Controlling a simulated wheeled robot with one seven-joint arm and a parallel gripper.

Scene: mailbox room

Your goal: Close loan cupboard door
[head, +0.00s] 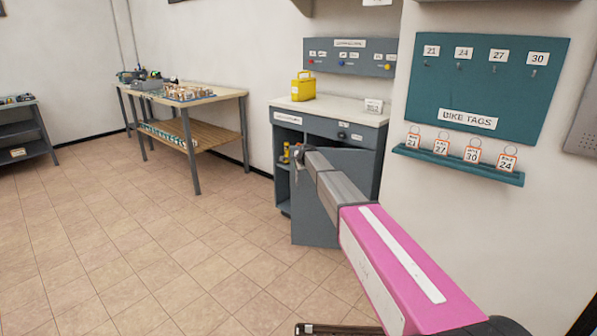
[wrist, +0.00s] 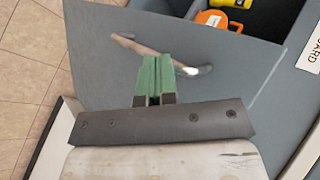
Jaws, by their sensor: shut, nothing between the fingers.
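The loan cupboard (head: 280,145) is a grey cabinet with a pale top. Its grey door (head: 316,213) stands open, swung out toward the room; the door also fills much of the wrist view (wrist: 100,75). A silver bar handle (wrist: 130,44) crosses the door face. My gripper (wrist: 153,62) has green fingers, shut and empty, in front of the door and overlapping the handle in the wrist view. I cannot tell whether they touch it. In the head view my arm reaches to the door's upper part, and the fingertips are not clear.
Inside the cupboard are a yellow item (wrist: 232,3) and an orange item (wrist: 217,19). A yellow box (head: 302,87) stands on top. A wooden workbench (head: 200,98) is at the back left. A teal bike-tag board (head: 485,90) hangs at right. The tiled floor (head: 130,230) at left is clear.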

